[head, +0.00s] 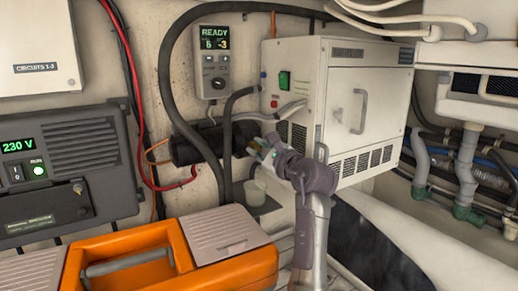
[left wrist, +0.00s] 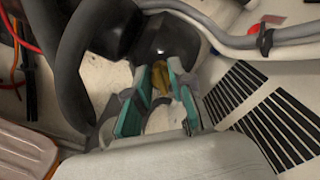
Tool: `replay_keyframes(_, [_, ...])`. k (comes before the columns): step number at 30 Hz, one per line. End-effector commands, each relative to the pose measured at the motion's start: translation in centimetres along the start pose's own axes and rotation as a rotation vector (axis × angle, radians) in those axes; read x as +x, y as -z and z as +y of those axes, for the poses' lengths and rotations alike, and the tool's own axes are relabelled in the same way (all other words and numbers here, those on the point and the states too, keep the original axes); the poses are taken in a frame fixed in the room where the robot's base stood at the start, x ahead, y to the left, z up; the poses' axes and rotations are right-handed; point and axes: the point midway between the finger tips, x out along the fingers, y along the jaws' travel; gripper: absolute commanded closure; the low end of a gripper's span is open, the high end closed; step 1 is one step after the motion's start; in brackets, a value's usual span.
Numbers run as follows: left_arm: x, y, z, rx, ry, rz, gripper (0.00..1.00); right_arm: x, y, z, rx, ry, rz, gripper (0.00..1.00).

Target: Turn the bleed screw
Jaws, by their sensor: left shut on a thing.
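The bleed screw appears as a small brass-yellow piece (left wrist: 161,80) at the end of a dark cylindrical housing (left wrist: 168,42) in the left wrist view. In the head view that housing (head: 192,147) is a black horizontal cylinder beside the white cabinet. My left gripper (head: 254,148) reaches its right end. In the left wrist view its teal-padded fingers (left wrist: 160,88) are closed around the brass piece, which they partly hide. Which way the screw is turned cannot be told. My right gripper is not in view.
A white cabinet (head: 340,90) with vents stands close on the right. Thick grey hoses (head: 168,80) loop around the housing. An orange toolbox (head: 180,262) sits in the front left. A wall display (head: 214,62) reads READY, and a grey unit (head: 62,165) reads 230 V.

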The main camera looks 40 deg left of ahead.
Motion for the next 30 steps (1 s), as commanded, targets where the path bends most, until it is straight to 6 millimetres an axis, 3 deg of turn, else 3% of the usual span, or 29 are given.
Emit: replay_keyframes(30, [0.0,0.3,0.4,-0.970,0.003,-0.001,1.00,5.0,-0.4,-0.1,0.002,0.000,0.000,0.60])
